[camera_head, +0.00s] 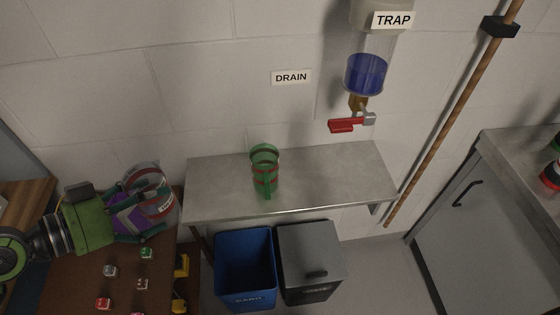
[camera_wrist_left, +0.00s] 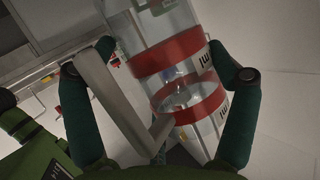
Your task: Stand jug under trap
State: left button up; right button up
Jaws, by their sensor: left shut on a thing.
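The trap (camera_head: 366,75) is a clear vessel of blue liquid on the wall at upper right, with a red-handled valve (camera_head: 350,123) below it. My left gripper (camera_head: 143,207) is at the lower left, shut on a clear jug (camera_head: 147,179) with red bands. The left wrist view shows this jug (camera_wrist_left: 180,70) tilted between the green fingers, with its grey handle (camera_wrist_left: 120,105) towards the camera. My right gripper is out of view.
The shelf is bare right of the green jug, below the valve. A brown surface (camera_head: 125,265) with several small coloured blocks lies under my left gripper. A blue bin (camera_head: 245,268) and a grey bin (camera_head: 309,262) stand below the shelf. A wooden pole (camera_head: 450,118) leans at right.

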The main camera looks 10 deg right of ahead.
aim_at(341, 175)
jog(key=l, duration=2.15)
jog(key=i+u, duration=0.05)
